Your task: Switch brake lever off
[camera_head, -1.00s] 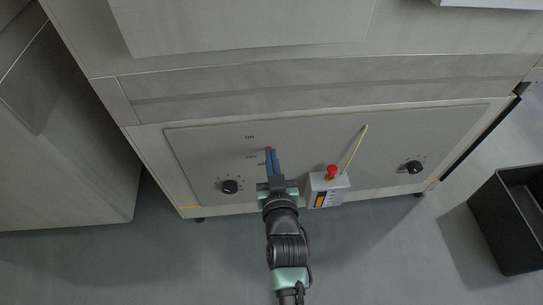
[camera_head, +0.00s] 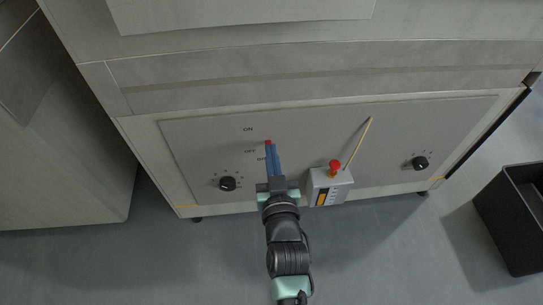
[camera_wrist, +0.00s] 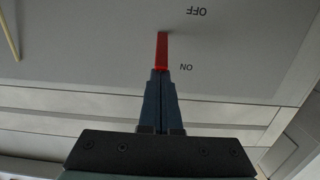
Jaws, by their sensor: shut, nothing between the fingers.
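The brake lever (camera_wrist: 162,49) is a red bar on the grey panel, seen in the wrist view between the printed words "OFF" and "ON". Its end by the fingertips is level with "ON". In the head view only a small red part of the lever (camera_head: 268,142) shows, just past the fingertips; the rest is hidden. My gripper (camera_wrist: 160,72) has its blue-grey fingers together and empty, with the tips right at the lever's end. I cannot tell whether they touch it. The gripper also shows in the head view (camera_head: 270,149), pointing at the panel.
A black knob (camera_head: 228,184) is left of my gripper and another (camera_head: 420,163) is far right. A grey box with a red button (camera_head: 335,166) stands close to the right, with a thin yellow rod (camera_head: 358,143) behind it. A black bin (camera_head: 510,215) stands on the floor at right.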

